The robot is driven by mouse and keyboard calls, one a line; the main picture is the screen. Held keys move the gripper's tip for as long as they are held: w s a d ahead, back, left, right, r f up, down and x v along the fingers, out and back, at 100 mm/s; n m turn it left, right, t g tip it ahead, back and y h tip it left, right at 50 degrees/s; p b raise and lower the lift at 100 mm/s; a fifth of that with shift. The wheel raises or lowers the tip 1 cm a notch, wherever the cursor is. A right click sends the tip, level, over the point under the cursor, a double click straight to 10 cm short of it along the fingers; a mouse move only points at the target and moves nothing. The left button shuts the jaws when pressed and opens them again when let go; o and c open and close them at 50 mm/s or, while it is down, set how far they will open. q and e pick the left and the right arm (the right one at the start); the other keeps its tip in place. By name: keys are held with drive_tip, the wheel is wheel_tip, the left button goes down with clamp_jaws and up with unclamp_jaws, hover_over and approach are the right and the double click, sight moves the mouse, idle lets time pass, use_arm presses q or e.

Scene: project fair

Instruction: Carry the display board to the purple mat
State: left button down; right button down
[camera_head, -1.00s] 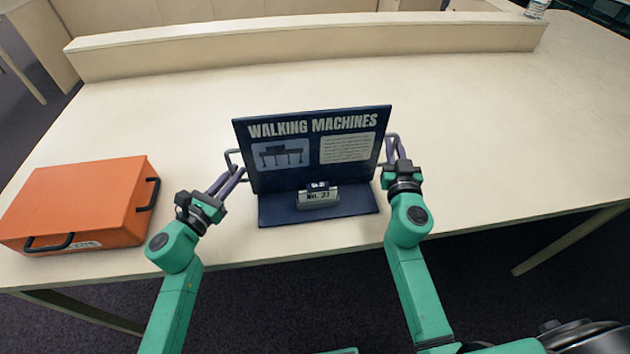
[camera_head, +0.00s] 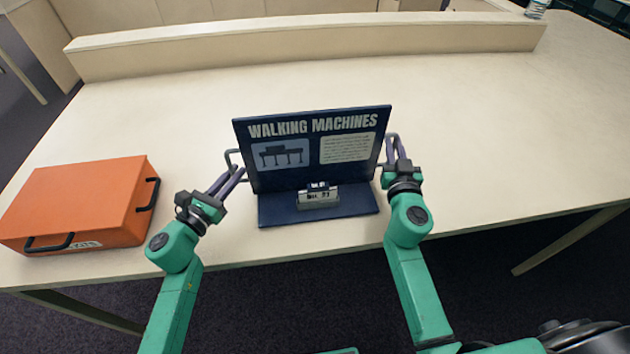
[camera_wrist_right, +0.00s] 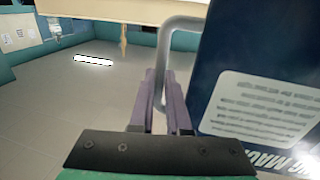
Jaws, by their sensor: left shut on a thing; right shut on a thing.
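The dark blue display board (camera_head: 312,174), titled "WALKING MACHINES", stands upright near the table's front edge. It has a base plate (camera_head: 350,201) in front and a grey handle at each side. My left gripper (camera_head: 238,172) is shut on the board's left handle (camera_head: 231,157). My right gripper (camera_head: 389,151) is shut on the right handle (camera_head: 393,136). In the right wrist view, the purple fingers (camera_wrist_right: 165,95) close around the grey handle (camera_wrist_right: 164,50) beside the board (camera_wrist_right: 255,95). I cannot tell whether the base touches the table. No purple mat is in view.
An orange case (camera_head: 80,203) with two dark handles lies at the left. A long raised ledge (camera_head: 300,48) runs along the back. The pale table (camera_head: 490,130) is clear to the right and behind the board.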

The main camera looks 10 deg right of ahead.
sight(229, 160)
use_arm(q)
drive_tip(key=shift+d+r, duration=0.1)
drive_tip(key=shift+r, duration=0.1)
use_arm(e)
drive_tip(key=shift+r, duration=0.15)
